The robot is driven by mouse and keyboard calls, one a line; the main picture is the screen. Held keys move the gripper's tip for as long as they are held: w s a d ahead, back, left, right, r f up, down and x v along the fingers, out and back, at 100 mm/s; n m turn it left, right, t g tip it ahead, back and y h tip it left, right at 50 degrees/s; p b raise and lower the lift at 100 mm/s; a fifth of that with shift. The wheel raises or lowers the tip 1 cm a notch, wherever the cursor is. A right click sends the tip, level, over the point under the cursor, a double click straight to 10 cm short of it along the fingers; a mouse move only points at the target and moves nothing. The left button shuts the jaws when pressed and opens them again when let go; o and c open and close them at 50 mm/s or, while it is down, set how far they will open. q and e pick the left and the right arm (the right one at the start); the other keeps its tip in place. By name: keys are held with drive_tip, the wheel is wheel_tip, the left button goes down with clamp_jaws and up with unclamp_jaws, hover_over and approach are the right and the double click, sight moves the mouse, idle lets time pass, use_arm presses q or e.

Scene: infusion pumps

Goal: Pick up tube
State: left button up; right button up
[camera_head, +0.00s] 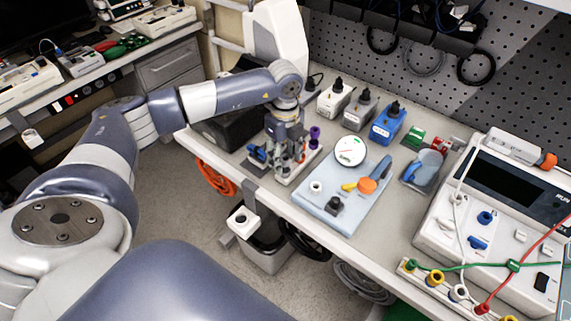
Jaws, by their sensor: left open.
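My left gripper (287,146) points down over a small rack (290,179) near the left end of the bench. Its jaws are open. The fingers overlap the things in the rack, so I cannot tell whether they touch any tube. A purple-topped piece (314,136), which may be a tube, stands upright at the rack's right side, just right of the gripper. Other tubes in the rack are hard to make out behind the fingers. My right gripper is out of view.
A pale blue board (335,217) with a round white dial (350,151) lies right of the rack. White, grey and blue boxes (388,124) stand behind. A large instrument (500,210) fills the right. A black case (226,126) sits left of the rack.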

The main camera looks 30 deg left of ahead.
sight(286, 164)
use_arm(q)
drive_tip(key=shift+d+f+p, duration=0.1)
drive_tip(key=shift+f+p, duration=0.35)
drive_tip(key=shift+f, duration=1.3)
drive_tip(key=c, duration=1.1)
drive_tip(key=shift+o, duration=0.2)
drive_tip(key=shift+r, duration=0.1)
